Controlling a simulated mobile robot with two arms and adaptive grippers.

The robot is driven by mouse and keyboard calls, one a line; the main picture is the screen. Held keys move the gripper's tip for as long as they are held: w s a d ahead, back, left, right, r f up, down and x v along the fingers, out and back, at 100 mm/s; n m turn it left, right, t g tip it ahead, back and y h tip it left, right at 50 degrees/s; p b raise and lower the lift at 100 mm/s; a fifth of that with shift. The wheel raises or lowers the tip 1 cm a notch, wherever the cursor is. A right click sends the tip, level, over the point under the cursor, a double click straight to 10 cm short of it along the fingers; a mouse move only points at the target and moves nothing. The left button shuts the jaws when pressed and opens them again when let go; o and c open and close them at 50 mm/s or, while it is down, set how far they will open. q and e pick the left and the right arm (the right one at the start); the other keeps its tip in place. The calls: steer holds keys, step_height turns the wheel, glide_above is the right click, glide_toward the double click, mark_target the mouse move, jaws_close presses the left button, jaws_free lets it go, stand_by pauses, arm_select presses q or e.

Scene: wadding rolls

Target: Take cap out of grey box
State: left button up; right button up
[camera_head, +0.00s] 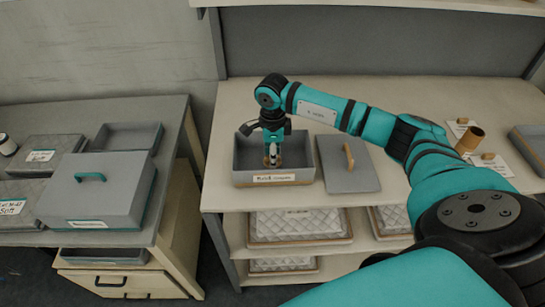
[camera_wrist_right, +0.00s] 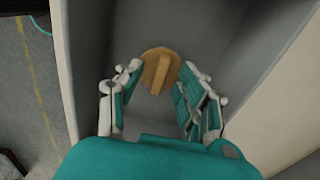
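The open grey box (camera_head: 242,155) stands on the light bench in the head view, with a label on its front. My right gripper (camera_head: 272,158) points down inside it. In the right wrist view the cap (camera_wrist_right: 160,70) is a round wooden disc with a bar-shaped handle, lying on the box floor. The fingers of my right gripper (camera_wrist_right: 158,103) are spread apart, with the cap just ahead of and between their tips. I cannot tell whether they touch it. In the head view the gripper mostly hides the cap. My left gripper is not in view.
A grey lid (camera_head: 365,178) with a wooden handle lies right of the box. Wooden caps and a brown cup (camera_head: 470,140) are farther right. Quilted white wadding (camera_head: 300,223) sits on the shelf below. A left table holds a teal-handled grey box (camera_head: 97,197).

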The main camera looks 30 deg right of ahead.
steer(key=shift+f, duration=0.1)
steer(key=shift+c, duration=0.2)
jaws_close()
